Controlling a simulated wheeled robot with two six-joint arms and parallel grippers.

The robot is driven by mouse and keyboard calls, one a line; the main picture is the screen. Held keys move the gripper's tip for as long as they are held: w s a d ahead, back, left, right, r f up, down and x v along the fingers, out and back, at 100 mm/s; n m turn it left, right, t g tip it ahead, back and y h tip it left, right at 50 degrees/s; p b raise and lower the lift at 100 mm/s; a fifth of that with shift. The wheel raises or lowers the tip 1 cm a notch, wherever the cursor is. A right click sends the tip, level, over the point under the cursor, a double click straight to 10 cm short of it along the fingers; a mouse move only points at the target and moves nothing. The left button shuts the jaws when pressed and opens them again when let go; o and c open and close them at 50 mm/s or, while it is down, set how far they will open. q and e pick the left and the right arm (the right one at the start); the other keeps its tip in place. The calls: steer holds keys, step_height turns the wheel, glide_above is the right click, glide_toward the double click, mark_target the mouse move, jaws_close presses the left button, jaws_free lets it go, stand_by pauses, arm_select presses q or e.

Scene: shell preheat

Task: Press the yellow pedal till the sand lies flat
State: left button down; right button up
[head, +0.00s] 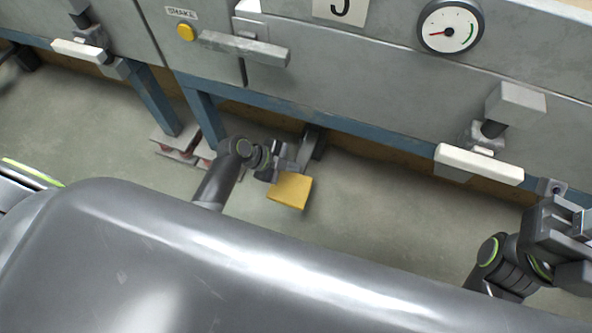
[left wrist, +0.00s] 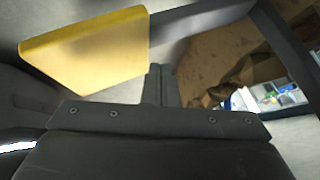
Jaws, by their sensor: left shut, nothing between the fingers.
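The yellow pedal (head: 290,190) sits low in front of the machine, on a dark arm (head: 312,148) that comes out from under the blue frame. It also shows large in the left wrist view (left wrist: 85,50), at the upper left. My left gripper (head: 278,166) is shut and empty, right at the pedal's machine-side edge. In the left wrist view its closed fingers (left wrist: 158,85) are just right of the pedal. I cannot tell whether they touch it. My right gripper (head: 568,225) is at the right edge, partly cut off, its jaws unclear. I cannot make out any sand.
The grey machine front (head: 370,80) carries a round gauge (head: 450,26), a yellow button (head: 186,31) under a SHAKE label, and pale handles (head: 478,163) that stick out. Blue legs (head: 205,118) stand left of my left gripper. The floor (head: 385,210) right of the pedal is clear.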

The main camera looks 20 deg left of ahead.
arm_select(q)
steer(key=shift+w+r+p, duration=0.15)
steer(key=shift+r+p, duration=1.95)
steer(key=shift+r, duration=0.45)
steer(key=shift+f, duration=0.1)
